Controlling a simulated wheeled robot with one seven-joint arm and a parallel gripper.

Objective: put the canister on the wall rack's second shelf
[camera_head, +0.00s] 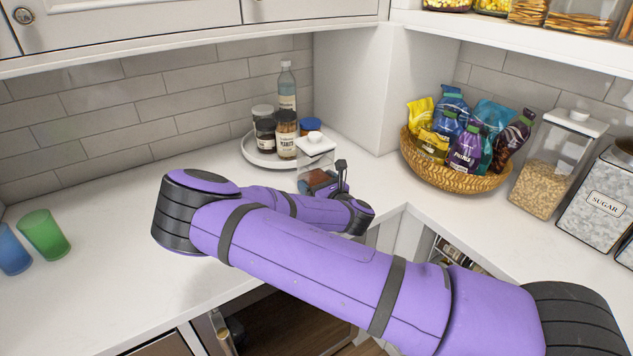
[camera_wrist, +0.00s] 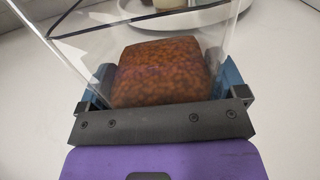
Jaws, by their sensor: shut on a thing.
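The canister (camera_head: 316,150) is clear with a white lid and reddish-brown beans or grains low inside. It stands roughly upright near the back corner of the counter, in front of the round tray. My gripper (camera_head: 324,184) is shut on its lower part. In the wrist view the canister (camera_wrist: 160,72) sits between the two fingers of my gripper (camera_wrist: 163,88), one on each side. I cannot tell whether its base touches the counter. A white wall shelf (camera_head: 530,42) at the upper right bears several food containers; I cannot tell whether it is the rack's second shelf.
A round white tray (camera_head: 249,153) with jars and a bottle stands behind the canister. A wicker basket (camera_head: 455,178) of snack bags, a cereal canister (camera_head: 545,170) and a sugar canister (camera_head: 603,205) stand at right. Green (camera_head: 44,235) and blue (camera_head: 12,252) cups stand at left.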

